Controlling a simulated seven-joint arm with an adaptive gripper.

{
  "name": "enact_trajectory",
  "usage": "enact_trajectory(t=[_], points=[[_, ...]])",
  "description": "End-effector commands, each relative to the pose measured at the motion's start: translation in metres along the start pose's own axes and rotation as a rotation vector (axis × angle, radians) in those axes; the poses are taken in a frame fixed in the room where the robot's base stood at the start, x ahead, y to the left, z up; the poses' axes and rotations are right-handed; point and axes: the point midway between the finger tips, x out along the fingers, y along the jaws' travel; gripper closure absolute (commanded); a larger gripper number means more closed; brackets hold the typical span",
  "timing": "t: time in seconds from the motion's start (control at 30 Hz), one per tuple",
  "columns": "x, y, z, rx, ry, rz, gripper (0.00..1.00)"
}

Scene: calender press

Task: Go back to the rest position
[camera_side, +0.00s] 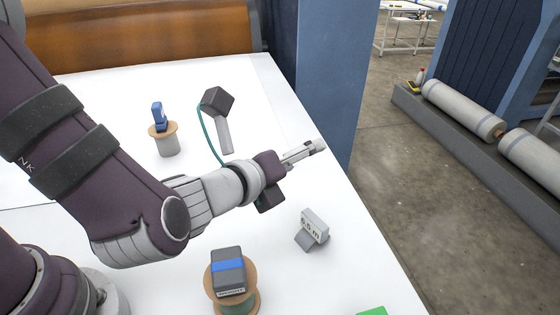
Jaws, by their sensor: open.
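My gripper (303,152) extends to the right from my arm, over the right part of the white table (100,90). It is open and nothing shows between its fingers. The fingers are small and seen from the side, so their gap is hard to make out. The gripper is apart from the objects around it. My arm hides part of the table at the left.
A dark-headed device (218,101) with a teal cable stands behind my gripper. A blue item sits on a spool (166,145). A grey block with a blue band (228,265) sits on a nearer spool. A small display (314,226) stands in front. A blue post (325,80) rises behind.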

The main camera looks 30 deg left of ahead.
Motion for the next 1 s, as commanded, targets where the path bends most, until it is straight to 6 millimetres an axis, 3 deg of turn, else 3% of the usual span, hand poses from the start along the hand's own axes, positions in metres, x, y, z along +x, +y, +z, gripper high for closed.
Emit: enact_trajectory(t=[0.03, 0.1, 0.2, 0.3, 0.43, 0.5, 0.63, 1.0], points=[[0.0, 0.01, 0.038, -0.235, -0.059, 0.097, 0.46], [-0.011, 0.033, 0.078, -0.589, -0.13, 0.244, 0.46], [-0.04, 0.062, 0.116, -1.071, -0.224, 0.416, 0.46], [-0.081, 0.083, 0.133, -1.506, -0.306, 0.555, 0.46], [-0.132, 0.096, 0.134, -1.92, -0.383, 0.685, 0.46], [-0.152, 0.099, 0.13, -2.055, -0.414, 0.733, 0.46], [-0.173, 0.102, 0.123, -2.177, -0.448, 0.782, 0.46], [-0.176, 0.102, 0.121, -2.194, -0.455, 0.793, 0.46]])
